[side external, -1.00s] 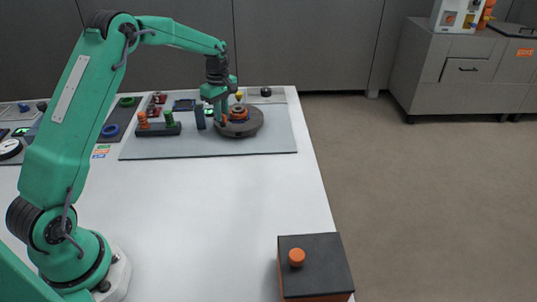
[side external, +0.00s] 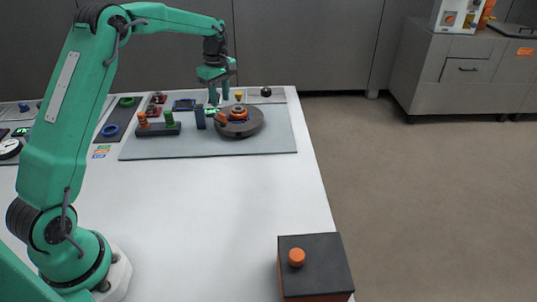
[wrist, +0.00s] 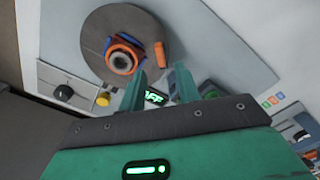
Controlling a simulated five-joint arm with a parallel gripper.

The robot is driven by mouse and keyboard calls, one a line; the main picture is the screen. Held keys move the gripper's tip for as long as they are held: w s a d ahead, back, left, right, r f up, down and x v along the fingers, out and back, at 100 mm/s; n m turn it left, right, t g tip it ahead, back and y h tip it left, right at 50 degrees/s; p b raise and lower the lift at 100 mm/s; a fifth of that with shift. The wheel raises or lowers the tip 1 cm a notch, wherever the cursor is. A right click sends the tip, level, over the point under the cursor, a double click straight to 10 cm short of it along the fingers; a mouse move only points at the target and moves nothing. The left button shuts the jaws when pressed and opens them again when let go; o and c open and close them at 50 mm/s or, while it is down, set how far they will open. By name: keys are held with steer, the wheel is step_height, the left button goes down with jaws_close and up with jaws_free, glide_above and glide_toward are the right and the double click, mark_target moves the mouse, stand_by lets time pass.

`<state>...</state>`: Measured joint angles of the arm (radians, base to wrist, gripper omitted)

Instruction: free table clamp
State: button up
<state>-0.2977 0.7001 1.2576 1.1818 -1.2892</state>
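The round dark table (side external: 252,128) stands on the grey mat at the back, and it also shows in the wrist view (wrist: 97,22). An orange ring-shaped part with a metal centre (wrist: 120,60) sits on it between blue pieces (wrist: 130,38). A short orange lever (wrist: 161,54) stands at the table's rim, close to that part; it shows small in the side view (side external: 221,118). My gripper (side external: 219,102) hangs above the lever side of the table. In the wrist view my gripper (wrist: 160,74) has its fingers apart, with nothing between them.
A green-lit display (wrist: 155,97) shows between my fingers, its text partly hidden. A yellow button (wrist: 103,99) and a black knob (wrist: 63,92) are beside the table. A dark blue block (side external: 200,117) and a rack with orange and green pegs (side external: 158,130) stand left.

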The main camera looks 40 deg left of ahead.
steer(key=shift+r, duration=1.05)
steer(key=shift+s+d+r, duration=0.1)
steer(key=shift+s+r, duration=0.05)
steer(key=shift+r, duration=0.1)
steer(key=s+d+r+m+t, duration=0.3)
steer(key=s+d+r+m, duration=0.65)
steer(key=s+r, duration=0.35)
steer(key=s+d+f+m+t, duration=0.1)
steer(key=s+d+m, duration=0.2)
steer(key=s, duration=0.6)
steer(key=s+d+f+m+t, duration=0.1)
steer(key=s+d+m, duration=0.3)
steer(key=s, duration=0.5)
steer(key=shift+s+f+m+t, duration=0.3)
steer(key=shift+f+m, duration=0.5)
steer(key=shift+m, duration=0.05)
